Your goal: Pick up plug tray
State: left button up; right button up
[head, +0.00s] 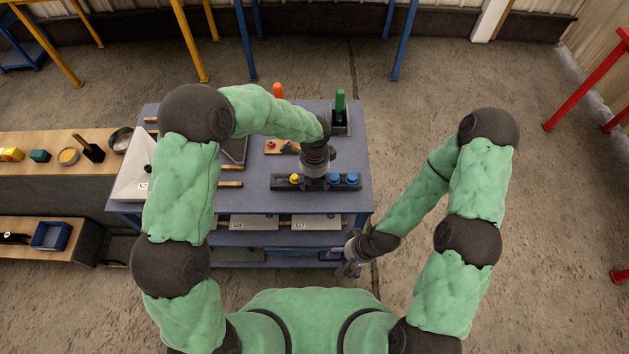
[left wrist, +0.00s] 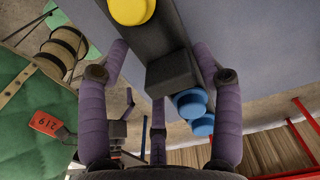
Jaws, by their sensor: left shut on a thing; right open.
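The plug tray (head: 351,186) is a long dark bar near the front of the blue table. It carries one yellow plug (head: 294,179) and two blue plugs (head: 335,178). My left gripper (head: 315,179) is over the tray's middle. In the left wrist view its fingers stand on both sides of the dark block (left wrist: 172,77) at the tray's middle, shut on it, between the yellow and blue plugs. I cannot tell whether the tray touches the table. My right gripper (head: 351,262) is open and empty, beside the table's front right corner and apart from the tray.
A green-handled item (head: 340,101) stands in a dark holder at the back right of the table (head: 359,140). An orange-handled item (head: 278,91) is at the back. A white sloped box (head: 132,178) is at the left. A wooden bench (head: 60,179) with small objects stands further left.

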pick_arm(q)
jog(key=s+r+p, duration=0.1)
jog(key=s+r, duration=0.9)
jog(key=s, duration=0.4)
jog(key=shift+r, duration=0.35)
jog(key=shift+w+f, duration=0.1)
jog(key=shift+f, duration=0.05)
jog(key=shift+w+f+b, duration=0.95)
jog(key=shift+w+f, duration=1.1)
jog(key=shift+w, duration=0.25)
jog(key=shift+w+f+b, duration=0.9)
jog(key=shift+w+f, duration=1.2)
jog(key=shift+w, duration=0.2)
jog(key=shift+w+f+b, duration=0.95)
jog(key=shift+w+f, duration=1.1)
jog(key=shift+w, duration=0.25)
jog(key=shift+s+f, duration=0.1)
jog(key=shift+f, duration=0.2)
